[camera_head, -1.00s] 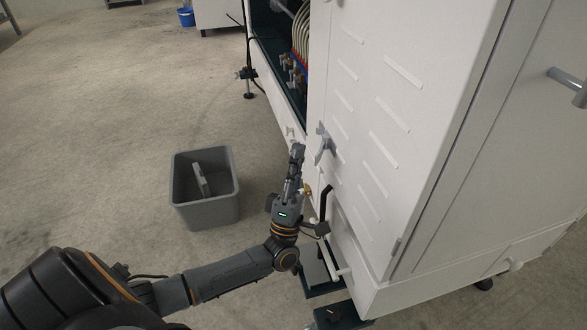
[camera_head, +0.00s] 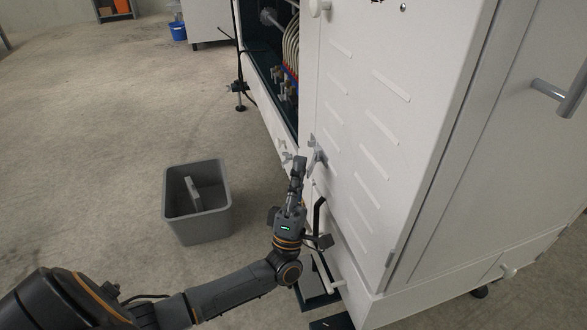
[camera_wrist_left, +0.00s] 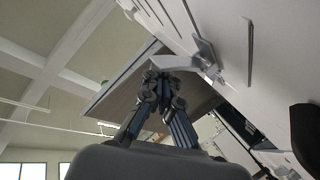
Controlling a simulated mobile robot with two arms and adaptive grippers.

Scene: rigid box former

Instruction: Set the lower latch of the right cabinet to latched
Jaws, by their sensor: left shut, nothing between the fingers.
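The right cabinet (camera_head: 385,70) is a tall white cabinet with a louvred panel. Its lower latch (camera_head: 318,152) is a small grey lever on the panel's left edge. My left gripper (camera_head: 299,162) is shut and empty, just left of the latch, pointing upward in the picture. In the left wrist view, the latch (camera_wrist_left: 207,66) is a pale lever with an arm reaching left, over the closed fingertips (camera_wrist_left: 160,78). The fingertips are close to that arm; I cannot tell whether they touch it. My right gripper is not in view.
An upper knob (camera_head: 319,7) sits at the top of the same panel. A grey bin (camera_head: 197,228) stands on the floor left of my left arm. An open bay with hoses (camera_head: 285,85) lies behind the panel. The floor on the left is mostly clear.

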